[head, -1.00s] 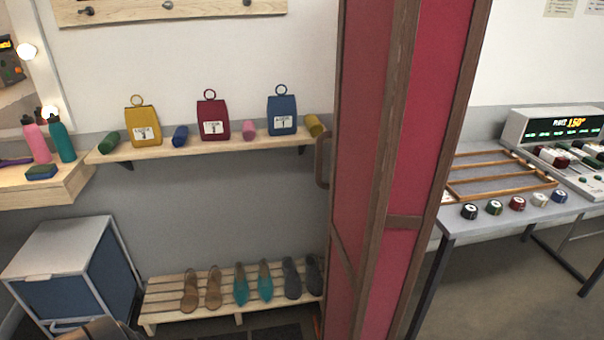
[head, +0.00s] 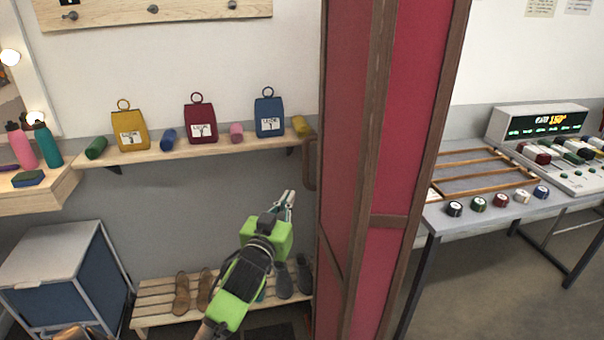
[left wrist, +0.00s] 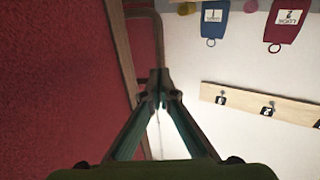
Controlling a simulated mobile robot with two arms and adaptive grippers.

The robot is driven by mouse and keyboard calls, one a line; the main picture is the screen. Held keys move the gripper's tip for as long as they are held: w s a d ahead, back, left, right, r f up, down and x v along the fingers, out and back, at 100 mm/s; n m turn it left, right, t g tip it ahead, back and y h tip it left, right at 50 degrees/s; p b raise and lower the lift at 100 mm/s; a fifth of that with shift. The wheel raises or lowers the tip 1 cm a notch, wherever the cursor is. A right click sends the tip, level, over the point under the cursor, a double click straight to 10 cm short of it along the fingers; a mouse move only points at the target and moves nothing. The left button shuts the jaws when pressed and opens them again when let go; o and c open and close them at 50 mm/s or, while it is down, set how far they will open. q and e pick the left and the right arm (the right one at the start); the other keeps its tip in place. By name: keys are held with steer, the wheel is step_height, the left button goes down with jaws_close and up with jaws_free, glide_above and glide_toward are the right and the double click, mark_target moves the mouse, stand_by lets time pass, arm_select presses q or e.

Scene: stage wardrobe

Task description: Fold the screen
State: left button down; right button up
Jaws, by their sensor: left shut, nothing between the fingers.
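The folding screen (head: 413,110) has red panels in brown wooden frames and stands upright in the middle of the head view, its panels partly folded at an angle. A brown handle (head: 310,163) sticks out from its left edge. My left gripper (head: 289,196) is shut and empty, just left of the screen and a little below the handle. In the left wrist view the gripper (left wrist: 159,97) points towards the handle (left wrist: 157,52), which shows just past the fingertips; I cannot tell whether they touch. My right gripper is not in view.
A wall shelf (head: 190,150) with bags and rolled items is behind, left of the screen. A shoe rack (head: 150,315) stands below it, a cabinet (head: 50,265) at the left. A table (head: 440,215) with a console (head: 540,122) stands right of the screen.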

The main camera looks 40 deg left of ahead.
mark_target(305, 168)
arm_select(q)
steer(key=p+x, duration=0.3)
steer(key=x, duration=1)
steer(key=shift+f, duration=0.1)
steer(key=shift+w, duration=0.15)
